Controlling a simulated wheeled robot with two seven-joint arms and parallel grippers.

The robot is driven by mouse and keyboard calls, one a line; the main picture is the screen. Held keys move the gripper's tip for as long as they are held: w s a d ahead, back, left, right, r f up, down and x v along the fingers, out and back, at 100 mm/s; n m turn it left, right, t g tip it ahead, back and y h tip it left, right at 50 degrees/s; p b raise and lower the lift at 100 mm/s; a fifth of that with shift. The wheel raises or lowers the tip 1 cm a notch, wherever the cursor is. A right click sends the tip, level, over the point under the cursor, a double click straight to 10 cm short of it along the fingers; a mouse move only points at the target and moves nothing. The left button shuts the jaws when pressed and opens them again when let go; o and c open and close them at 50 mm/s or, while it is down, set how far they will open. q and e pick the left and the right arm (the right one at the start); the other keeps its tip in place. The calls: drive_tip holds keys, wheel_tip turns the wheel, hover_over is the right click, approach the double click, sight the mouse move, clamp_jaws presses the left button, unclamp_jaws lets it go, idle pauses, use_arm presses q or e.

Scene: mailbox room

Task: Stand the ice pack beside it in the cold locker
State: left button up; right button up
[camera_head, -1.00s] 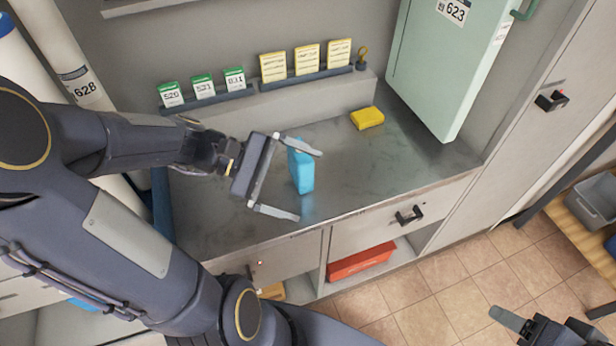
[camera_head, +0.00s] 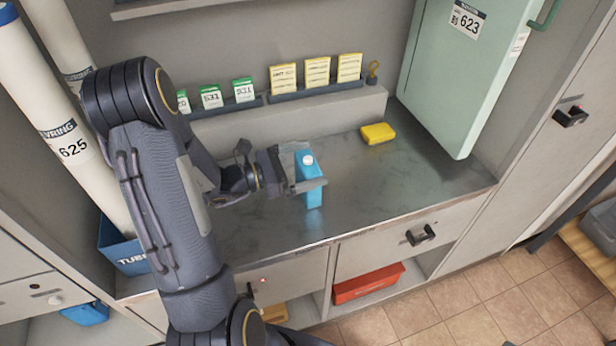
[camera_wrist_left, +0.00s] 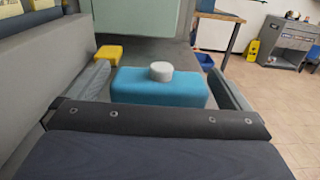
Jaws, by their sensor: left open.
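The blue ice pack (camera_head: 311,190) with a round white cap stands upright on the grey counter. In the left wrist view the ice pack (camera_wrist_left: 160,90) sits between the two fingers. My left gripper (camera_head: 307,170) is open around its upper part, one finger on each side; contact cannot be made out. The pale green cold locker (camera_head: 460,75), labelled 623, is on the wall at the right, with a green handle at its upper right. Its inside does not show. My right gripper is not in view.
A yellow block (camera_head: 377,133) lies on the counter (camera_head: 400,185) behind the ice pack. Green and yellow cards (camera_head: 317,72) stand on a ledge at the back. White tubes (camera_head: 65,130) stand in a blue bin at the left. The counter's right part is clear.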

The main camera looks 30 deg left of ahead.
use_arm(q)
drive_tip(key=shift+w+d, duration=0.2)
drive_tip(key=shift+w, duration=0.05)
drive_tip(key=shift+c, duration=0.4)
drive_tip(key=c, duration=1.2)
drive_tip(key=shift+c, duration=0.5)
drive_tip(key=shift+r, duration=0.15)
